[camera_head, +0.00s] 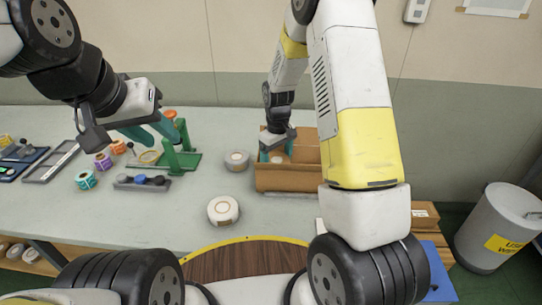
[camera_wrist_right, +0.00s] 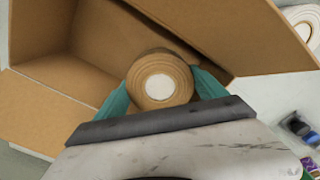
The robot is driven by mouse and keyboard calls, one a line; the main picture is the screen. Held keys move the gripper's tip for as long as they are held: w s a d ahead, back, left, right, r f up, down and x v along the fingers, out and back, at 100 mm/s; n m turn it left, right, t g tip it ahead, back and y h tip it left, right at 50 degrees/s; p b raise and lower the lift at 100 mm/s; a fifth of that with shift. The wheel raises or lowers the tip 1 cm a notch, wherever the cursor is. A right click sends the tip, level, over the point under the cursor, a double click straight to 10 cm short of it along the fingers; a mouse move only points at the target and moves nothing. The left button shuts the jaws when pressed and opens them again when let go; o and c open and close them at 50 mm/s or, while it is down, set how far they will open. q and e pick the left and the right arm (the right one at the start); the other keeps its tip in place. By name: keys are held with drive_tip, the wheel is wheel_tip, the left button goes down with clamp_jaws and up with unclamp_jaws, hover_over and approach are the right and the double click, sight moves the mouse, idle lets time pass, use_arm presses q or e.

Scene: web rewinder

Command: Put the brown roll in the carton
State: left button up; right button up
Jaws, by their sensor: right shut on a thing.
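The brown roll (camera_wrist_right: 150,98) with its pale core shows in the right wrist view, between the two teal fingers of my right gripper (camera_wrist_right: 160,92). My right gripper (camera_head: 277,150) is shut on it. The open cardboard carton (camera_head: 287,181) stands on the table in the head view, and its brown walls and flap (camera_wrist_right: 50,110) surround the roll in the wrist view. The roll is at the carton's opening, toward its left part; how deep it sits I cannot tell. My left gripper (camera_head: 150,132) is empty above the left side of the table, its teal fingers apart.
A white roll (camera_head: 223,210) and a greyish roll (camera_head: 237,160) lie left of the carton. A green stand (camera_head: 180,160), small coloured rolls (camera_head: 86,179) and a tray with knobs (camera_head: 142,183) are further left. A grey bin (camera_head: 500,226) stands on the floor at right.

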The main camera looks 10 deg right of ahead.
drive_tip(key=shift+f, duration=2.1)
drive_tip(key=shift+f, duration=0.15)
drive_tip(key=o, duration=1.5)
